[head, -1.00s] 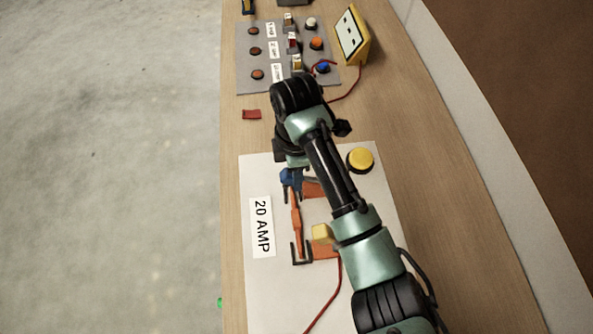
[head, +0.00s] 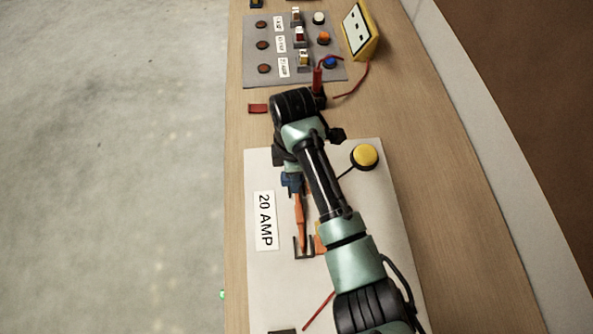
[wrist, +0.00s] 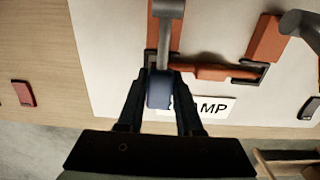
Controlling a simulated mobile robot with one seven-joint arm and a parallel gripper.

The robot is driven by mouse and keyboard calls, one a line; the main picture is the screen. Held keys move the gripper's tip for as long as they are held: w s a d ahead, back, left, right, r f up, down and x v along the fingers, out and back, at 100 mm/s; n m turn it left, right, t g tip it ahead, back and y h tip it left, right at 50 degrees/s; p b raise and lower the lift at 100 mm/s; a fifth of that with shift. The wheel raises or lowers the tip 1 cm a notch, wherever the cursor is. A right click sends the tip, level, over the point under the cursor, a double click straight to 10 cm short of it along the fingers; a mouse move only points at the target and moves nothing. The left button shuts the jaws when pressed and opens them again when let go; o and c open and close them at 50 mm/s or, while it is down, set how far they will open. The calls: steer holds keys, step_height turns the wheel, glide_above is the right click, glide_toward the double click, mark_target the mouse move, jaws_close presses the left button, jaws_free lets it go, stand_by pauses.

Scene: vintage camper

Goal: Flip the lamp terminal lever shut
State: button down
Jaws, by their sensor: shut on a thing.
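My gripper (wrist: 160,105) has its two black fingers on either side of a blue handle (wrist: 159,90) in the wrist view, shut on it. A grey metal shank (wrist: 168,30) runs from the handle over the pale board (wrist: 105,50). The blue handle also shows under my wrist in the head view (head: 290,182). An orange bar (head: 300,218) runs from near it to a dark bracket (head: 303,248), beside the "20 AMP" label (head: 265,220). My arm hides much of the board's middle. I cannot tell which part is the lamp terminal.
A yellow button (head: 366,156) sits on the board right of my arm. Beyond is a grey panel (head: 258,78) with buttons and switches, and a yellow meter (head: 363,32). A red piece (head: 258,108) lies on the wooden bench (head: 240,125). Open floor is to the left.

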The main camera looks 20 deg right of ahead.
steer(key=shift+a+f, duration=0.3)
steer(key=shift+f, duration=0.15)
stand_by(0.5)
steer(key=c, duration=0.6)
jaws_free()
steer(key=shift+r, duration=0.1)
steer(key=shift+o, duration=0.2)
steer(key=shift+d, duration=0.1)
steer(key=shift+d+r, duration=0.1)
steer(key=shift+r, duration=0.3)
step_height(320, 180, up, 11)
steer(key=shift+f+p, duration=0.1)
steer(key=shift+p, duration=0.75)
steer(key=shift+r+p, duration=0.6)
steer(key=shift+r, duration=0.1)
steer(key=shift+c, duration=0.2)
